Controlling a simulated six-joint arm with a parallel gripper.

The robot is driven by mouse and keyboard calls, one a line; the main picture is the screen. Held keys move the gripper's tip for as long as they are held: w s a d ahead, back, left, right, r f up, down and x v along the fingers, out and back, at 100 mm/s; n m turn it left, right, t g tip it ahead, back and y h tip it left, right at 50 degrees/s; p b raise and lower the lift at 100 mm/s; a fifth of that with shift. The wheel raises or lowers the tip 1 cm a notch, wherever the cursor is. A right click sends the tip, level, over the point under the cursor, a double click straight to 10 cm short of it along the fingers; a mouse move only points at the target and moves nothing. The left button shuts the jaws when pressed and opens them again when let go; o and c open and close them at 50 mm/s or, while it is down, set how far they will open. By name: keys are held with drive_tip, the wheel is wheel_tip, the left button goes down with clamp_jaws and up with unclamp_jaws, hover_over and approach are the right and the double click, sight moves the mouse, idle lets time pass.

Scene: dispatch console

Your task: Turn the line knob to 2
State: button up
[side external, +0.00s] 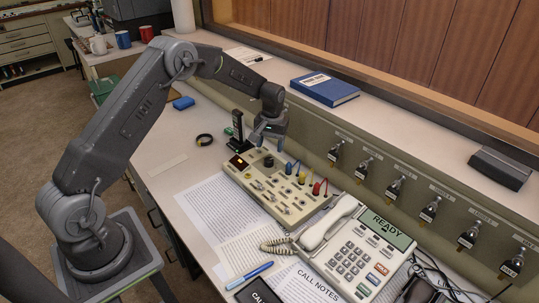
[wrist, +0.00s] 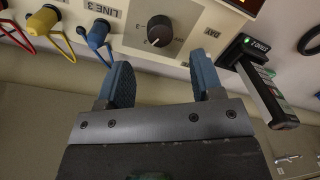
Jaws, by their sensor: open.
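The line knob (wrist: 160,29) is a round black knob with a white pointer mark, on a grey dial plate of the cream console panel (wrist: 220,22). The mark sits near the knob's lower edge in the wrist view. My gripper (wrist: 162,78) is open and empty. Its blue-padded fingers stand apart on either side of the knob's line, short of it and not touching it. In the side view my gripper (side external: 258,140) hangs over the back left of the console (side external: 282,187).
A black handheld device (wrist: 262,82) with a green light stands close to the right finger; it also shows in the side view (side external: 238,130). Blue (wrist: 98,34) and yellow (wrist: 42,20) plugs with cords are at the left. A telephone (side external: 357,250) stands beside the console.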

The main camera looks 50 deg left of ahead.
sight(271, 160)
wheel_tip(271, 160, up, 7)
drive_tip(key=shift+d+r, duration=0.15)
drive_tip(key=shift+r, duration=0.05)
drive_tip(key=shift+w, duration=0.1)
